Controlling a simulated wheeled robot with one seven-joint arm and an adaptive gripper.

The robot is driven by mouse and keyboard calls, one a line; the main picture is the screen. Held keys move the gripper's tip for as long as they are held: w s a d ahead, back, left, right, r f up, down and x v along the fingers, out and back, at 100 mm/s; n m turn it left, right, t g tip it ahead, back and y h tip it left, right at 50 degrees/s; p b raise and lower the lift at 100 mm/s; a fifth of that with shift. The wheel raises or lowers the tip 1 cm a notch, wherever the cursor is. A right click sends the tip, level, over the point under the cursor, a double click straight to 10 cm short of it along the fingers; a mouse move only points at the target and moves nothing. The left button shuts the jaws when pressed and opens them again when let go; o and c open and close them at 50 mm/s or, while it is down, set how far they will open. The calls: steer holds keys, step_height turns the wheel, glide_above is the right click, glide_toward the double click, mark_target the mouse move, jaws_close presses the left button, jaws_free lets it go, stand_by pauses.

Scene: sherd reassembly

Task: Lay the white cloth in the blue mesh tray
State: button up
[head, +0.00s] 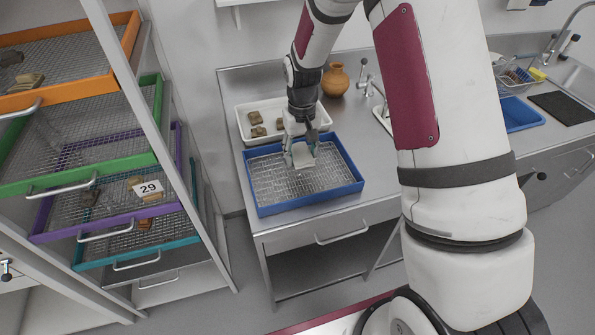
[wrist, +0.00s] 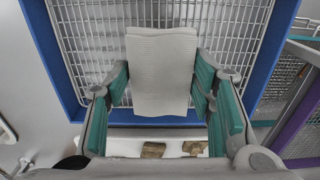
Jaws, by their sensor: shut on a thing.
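The white cloth (wrist: 162,75) is a folded, ribbed rectangle between the fingers of my gripper (wrist: 162,82) in the wrist view. It also shows as a pale patch in the head view (head: 303,155). My gripper is shut on it, with teal finger pads at both sides. The blue mesh tray (head: 262,208) stands on the steel counter, with a blue rim and a wire mesh floor. The cloth is over the mesh, towards the tray's back side. I cannot tell whether the cloth touches the mesh.
A white tray (head: 243,123) with several brown sherds stands behind the blue tray. A clay pot (head: 335,81) and a tap are at the back. A rack with orange, green, purple and teal mesh drawers (head: 100,165) is at the left. The counter's front right (head: 375,165) is clear.

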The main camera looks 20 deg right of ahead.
mark_target(301, 174)
steer(key=shift+f+p, duration=0.35)
steer(key=shift+f, duration=2.65)
steer(key=shift+f, duration=0.15)
steer(key=o, duration=1.1)
